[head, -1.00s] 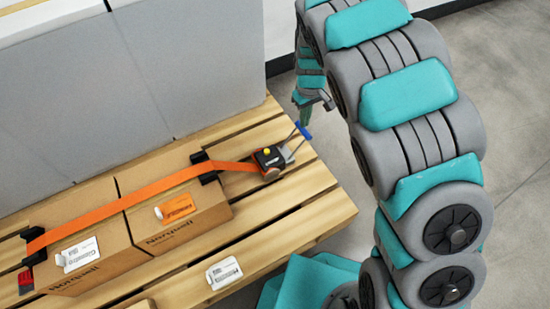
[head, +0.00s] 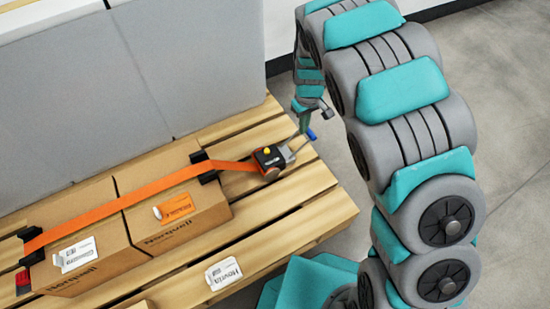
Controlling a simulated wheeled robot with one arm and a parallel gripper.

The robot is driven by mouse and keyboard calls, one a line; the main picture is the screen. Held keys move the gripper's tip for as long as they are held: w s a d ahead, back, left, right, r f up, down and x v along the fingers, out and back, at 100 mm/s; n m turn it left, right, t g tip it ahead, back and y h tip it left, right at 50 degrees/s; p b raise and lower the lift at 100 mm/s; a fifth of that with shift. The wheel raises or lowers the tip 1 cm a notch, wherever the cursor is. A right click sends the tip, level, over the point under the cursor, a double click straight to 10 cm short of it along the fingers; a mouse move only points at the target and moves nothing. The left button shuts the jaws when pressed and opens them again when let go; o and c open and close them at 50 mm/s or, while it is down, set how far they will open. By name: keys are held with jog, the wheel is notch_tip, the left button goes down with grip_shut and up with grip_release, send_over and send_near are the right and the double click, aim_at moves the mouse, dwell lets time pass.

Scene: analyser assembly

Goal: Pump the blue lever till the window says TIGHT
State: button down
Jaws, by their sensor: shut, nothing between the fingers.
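No window wording is legible at this size.
Two cardboard boxes (head: 170,232) lie under the strap on the wooden pallet (head: 270,225). Black edge guards sit at the box ends. A tall grey panelled block (head: 190,70) stands behind. A white label (head: 223,274) lies on the slats. Bare floor lies to the right.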

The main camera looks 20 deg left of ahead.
jog(key=shift+f, duration=0.15)
jog(key=shift+d+f+b, duration=0.1)
jog(key=shift+f+b, duration=0.4)
jog(key=shift+f, duration=1.8)
notch_tip(320, 180, up, 9)
jog(key=p, duration=0.2)
jog(key=shift+d, duration=0.1)
